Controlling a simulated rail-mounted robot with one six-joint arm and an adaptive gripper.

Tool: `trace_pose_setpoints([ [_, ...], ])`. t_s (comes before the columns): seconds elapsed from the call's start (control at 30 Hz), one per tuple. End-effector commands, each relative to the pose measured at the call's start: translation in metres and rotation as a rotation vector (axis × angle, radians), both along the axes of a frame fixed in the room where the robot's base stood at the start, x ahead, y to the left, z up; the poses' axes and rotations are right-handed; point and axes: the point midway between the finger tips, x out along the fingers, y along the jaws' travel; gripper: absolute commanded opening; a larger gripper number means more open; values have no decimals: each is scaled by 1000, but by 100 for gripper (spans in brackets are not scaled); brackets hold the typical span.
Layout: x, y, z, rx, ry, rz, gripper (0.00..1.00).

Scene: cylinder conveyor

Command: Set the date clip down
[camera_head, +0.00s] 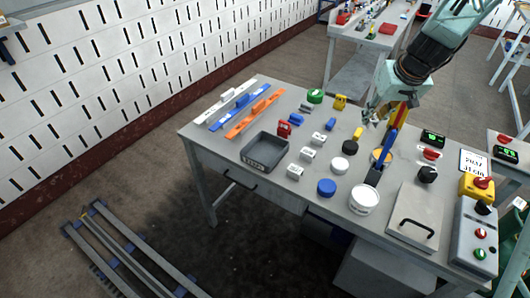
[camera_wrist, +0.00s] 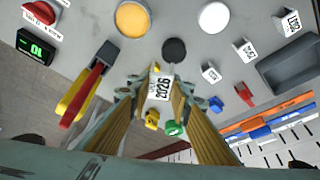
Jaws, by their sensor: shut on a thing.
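The date clip (camera_wrist: 158,88), a small white block printed with 2026, sits between my fingertips in the wrist view. My gripper (camera_wrist: 157,92) is shut on it. In the overhead body view my gripper (camera_head: 371,113) is over the back part of the grey table (camera_head: 235,122); the clip is too small to make out there. Several similar white lettered clips stand on the table, among them a front one (camera_head: 295,171), a middle one (camera_head: 307,155) and a rear one (camera_head: 318,139). I cannot tell whether the held clip touches the table.
A dark grey tray (camera_head: 264,149) lies at the left, near white, blue and orange rails (camera_head: 254,112). A black disc (camera_head: 350,147), white disc (camera_head: 340,164), blue disc (camera_head: 327,187) and white tub (camera_head: 363,199) stand mid-table.

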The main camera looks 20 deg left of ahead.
Motion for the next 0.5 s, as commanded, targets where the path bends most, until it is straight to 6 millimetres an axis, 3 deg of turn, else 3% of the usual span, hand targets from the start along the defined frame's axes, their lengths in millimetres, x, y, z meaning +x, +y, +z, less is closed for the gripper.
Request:
trace_pose_setpoints([
  [0.1, -2, 32, 0, 5, 0, 17, 12],
  [0.5, -18, 127, -10, 15, 2, 57, 12],
])
